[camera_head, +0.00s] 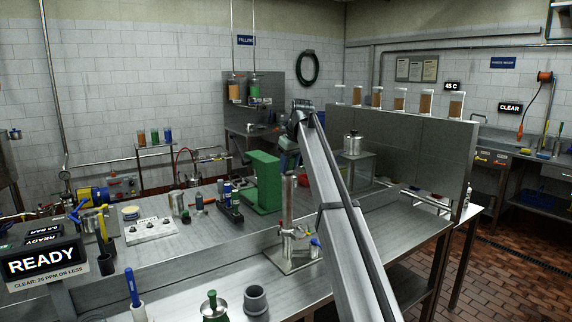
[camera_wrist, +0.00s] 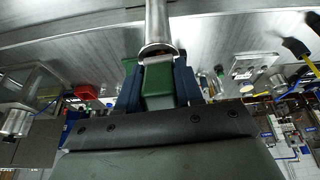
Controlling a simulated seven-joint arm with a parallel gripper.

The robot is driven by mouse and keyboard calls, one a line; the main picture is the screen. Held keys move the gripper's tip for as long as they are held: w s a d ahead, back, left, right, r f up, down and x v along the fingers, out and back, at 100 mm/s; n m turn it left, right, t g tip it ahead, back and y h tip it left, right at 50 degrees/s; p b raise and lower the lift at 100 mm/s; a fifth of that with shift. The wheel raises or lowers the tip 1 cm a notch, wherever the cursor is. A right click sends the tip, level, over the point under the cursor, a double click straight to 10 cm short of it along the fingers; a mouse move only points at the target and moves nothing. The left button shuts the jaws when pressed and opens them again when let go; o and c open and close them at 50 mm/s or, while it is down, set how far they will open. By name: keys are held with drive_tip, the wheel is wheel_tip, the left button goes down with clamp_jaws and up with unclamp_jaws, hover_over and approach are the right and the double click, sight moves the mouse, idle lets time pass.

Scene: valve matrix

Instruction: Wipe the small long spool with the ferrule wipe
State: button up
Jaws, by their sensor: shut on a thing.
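My gripper (camera_wrist: 157,82) is shut on a green block (camera_wrist: 158,86), which looks like the ferrule wipe, held between its two dark blue fingers. A long metal tube with a flared end, which looks like the small long spool (camera_wrist: 156,28), stands straight in front of the fingers in the wrist view. Its flared end is close to the green block; I cannot tell whether they touch. In the head view the spool (camera_head: 288,196) stands upright in a small metal stand (camera_head: 292,258). In that view my arm partly hides the gripper, just above the spool's top.
A green bracket (camera_head: 262,183) stands left of the spool. A pot (camera_head: 352,143) sits on a clear box at right, before a grey partition (camera_head: 430,150). A white board (camera_head: 150,230) lies farther left.

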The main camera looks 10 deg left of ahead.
drive_tip(key=shift+s+d+f, duration=0.1)
drive_tip(key=shift+s+d, duration=1)
drive_tip(key=shift+w+a, duration=0.1)
drive_tip(key=shift+w+a, duration=2)
drive_tip(key=shift+d, duration=0.15)
